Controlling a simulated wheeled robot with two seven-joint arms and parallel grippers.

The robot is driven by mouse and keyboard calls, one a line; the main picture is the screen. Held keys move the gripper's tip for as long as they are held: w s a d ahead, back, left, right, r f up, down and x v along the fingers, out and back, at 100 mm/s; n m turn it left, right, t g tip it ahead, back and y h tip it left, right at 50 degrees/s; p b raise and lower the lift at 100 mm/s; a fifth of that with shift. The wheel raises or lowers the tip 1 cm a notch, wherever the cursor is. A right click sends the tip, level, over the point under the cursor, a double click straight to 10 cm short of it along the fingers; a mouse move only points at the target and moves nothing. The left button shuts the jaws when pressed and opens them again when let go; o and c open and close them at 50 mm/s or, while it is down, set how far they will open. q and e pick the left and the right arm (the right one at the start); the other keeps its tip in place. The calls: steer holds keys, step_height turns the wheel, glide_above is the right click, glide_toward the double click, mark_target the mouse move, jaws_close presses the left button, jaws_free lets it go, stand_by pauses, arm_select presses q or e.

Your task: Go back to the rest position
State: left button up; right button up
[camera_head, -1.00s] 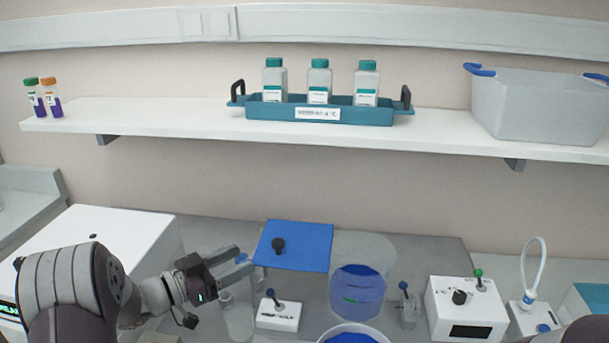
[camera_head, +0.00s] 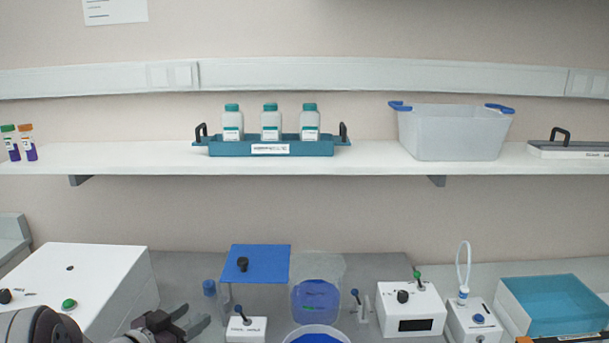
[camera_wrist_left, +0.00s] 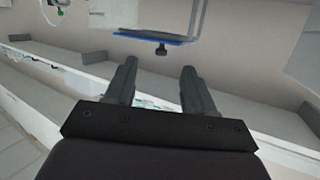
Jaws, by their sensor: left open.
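My left gripper (camera_head: 190,322) shows at the bottom left of the head view, in front of the bench and left of the white switch box (camera_head: 246,330). It is open, with nothing between its fingers. In the left wrist view the two dark fingers (camera_wrist_left: 158,85) stand apart and empty. A blue panel with a black knob (camera_head: 256,263) lies beyond and to the right of the gripper, apart from it. The blue panel's edge also shows in the left wrist view (camera_wrist_left: 150,37). My right gripper is not in view.
A large white machine (camera_head: 90,275) stands left of the gripper. A blue-filled clear vessel (camera_head: 316,302), a white control box (camera_head: 411,310) and a teal-topped box (camera_head: 556,304) stand to the right. Above, a shelf (camera_head: 360,157) holds a teal bottle tray (camera_head: 220,147) and a grey bin (camera_head: 455,135).

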arm_select(q)
steer(key=s+d+f+n+g+y, duration=0.1)
steer(key=s+g, duration=0.3)
steer(key=s, duration=0.4)
steer(key=s+d+f+n+g+y+p, duration=0.1)
steer(key=s+d+f+n+g+y, duration=0.1)
steer(key=s, duration=0.7)
steer(key=s+d+f+n+g+y+p, duration=0.1)
steer(key=s+d+f+n+g+y, duration=0.1)
steer(key=s+g, duration=0.4)
steer(key=shift+s+d+f+n+g+y, duration=0.15)
steer(key=shift+s+f+n+g+y, duration=0.2)
steer(key=shift+s+f+y, duration=0.7)
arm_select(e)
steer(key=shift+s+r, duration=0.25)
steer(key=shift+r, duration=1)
arm_select(q)
steer(key=shift+r, duration=0.1)
steer(key=shift+s, duration=0.15)
